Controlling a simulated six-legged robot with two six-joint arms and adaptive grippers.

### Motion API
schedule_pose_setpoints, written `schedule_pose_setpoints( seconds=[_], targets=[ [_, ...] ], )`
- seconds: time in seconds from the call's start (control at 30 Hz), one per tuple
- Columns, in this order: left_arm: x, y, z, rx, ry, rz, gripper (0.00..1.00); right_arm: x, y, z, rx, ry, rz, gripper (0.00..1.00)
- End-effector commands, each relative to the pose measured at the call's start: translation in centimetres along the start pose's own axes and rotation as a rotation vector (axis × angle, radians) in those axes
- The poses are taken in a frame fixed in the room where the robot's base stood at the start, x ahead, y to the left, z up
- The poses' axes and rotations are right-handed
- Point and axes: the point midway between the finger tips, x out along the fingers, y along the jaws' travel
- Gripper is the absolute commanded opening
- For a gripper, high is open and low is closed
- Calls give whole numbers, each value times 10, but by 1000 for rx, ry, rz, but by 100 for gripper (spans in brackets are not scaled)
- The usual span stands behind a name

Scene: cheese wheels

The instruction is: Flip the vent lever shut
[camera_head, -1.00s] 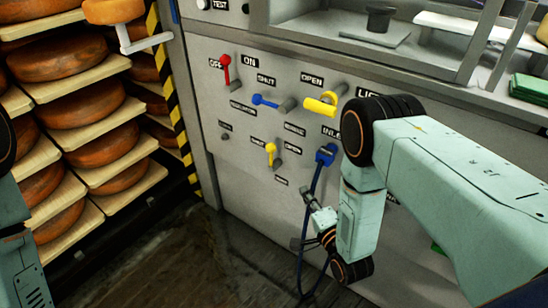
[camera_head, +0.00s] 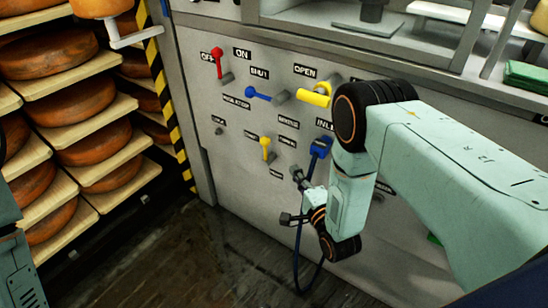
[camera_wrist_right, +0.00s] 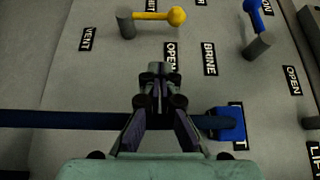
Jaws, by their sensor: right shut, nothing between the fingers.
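The vent lever (camera_head: 265,148) is the small yellow one low on the grey panel. Its knob points up in the head view, between a label on its left and one on its right. In the right wrist view the yellow lever (camera_wrist_right: 155,16) shows at the top, near the VENT label (camera_wrist_right: 87,38), with the OPEN label (camera_wrist_right: 170,55) below its knob. My right gripper (camera_wrist_right: 157,80) is shut and empty, below and apart from the lever there. In the head view my right gripper (camera_head: 298,178) is lower right of the lever. My left gripper is out of frame.
A blue hose plug (camera_head: 320,147) and its hanging hose are beside my right gripper; the plug also shows in the wrist view (camera_wrist_right: 228,125). A blue lever (camera_head: 262,94), a larger yellow lever (camera_head: 316,95) and a red lever (camera_head: 218,64) sit higher. Cheese shelves (camera_head: 110,155) stand left.

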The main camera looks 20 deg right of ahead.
Motion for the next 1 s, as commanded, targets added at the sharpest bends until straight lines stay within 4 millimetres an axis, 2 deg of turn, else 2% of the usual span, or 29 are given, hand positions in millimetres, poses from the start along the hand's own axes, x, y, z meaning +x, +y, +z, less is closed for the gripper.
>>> schedule_pose_setpoints(
  seconds=[0.03,0.33,0.4,0.63,1.0],
  targets=[
    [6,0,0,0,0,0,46,11,2,0,-1,0,-4,0],
    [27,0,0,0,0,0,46,67,2,1,0,-1,-4,0],
    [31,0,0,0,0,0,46,75,2,9,0,-4,-2,0],
    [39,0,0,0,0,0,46,92,2,26,0,-2,0,0],
    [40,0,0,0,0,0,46,94,0,28,0,1,0,0]
  ],
)
